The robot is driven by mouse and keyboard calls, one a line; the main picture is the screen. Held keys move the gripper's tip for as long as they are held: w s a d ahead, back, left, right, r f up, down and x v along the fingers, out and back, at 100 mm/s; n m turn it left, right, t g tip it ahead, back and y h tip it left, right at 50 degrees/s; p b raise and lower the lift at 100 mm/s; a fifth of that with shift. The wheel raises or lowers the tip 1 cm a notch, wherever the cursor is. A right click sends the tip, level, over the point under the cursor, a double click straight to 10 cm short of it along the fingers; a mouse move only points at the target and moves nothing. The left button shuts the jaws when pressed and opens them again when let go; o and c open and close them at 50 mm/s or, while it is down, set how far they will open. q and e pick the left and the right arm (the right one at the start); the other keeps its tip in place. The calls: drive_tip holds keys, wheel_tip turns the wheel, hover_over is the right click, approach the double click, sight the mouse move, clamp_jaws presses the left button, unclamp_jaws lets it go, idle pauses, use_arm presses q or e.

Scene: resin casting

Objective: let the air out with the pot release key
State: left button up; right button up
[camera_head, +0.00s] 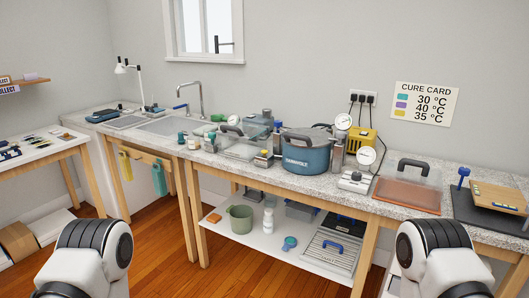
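The blue pot (306,158) with a dark lid stands on the speckled counter near the middle of the head view. A round gauge (343,122) shows by its upper right side. A small blue T-shaped piece (463,175) stands upright at the right, by a dark mat. It may be the release key, but it is too small to tell. No release port on the pot can be made out. Only upper parts of my two arms show at the bottom left and bottom right. Both grippers are out of view.
A second gauge (366,156) on a pale base and a yellow box (361,141) stand right of the pot. A clear cover with a dark handle (414,163) sits farther right. Clear containers crowd the left. A lower shelf (262,240) holds a green bucket (241,217).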

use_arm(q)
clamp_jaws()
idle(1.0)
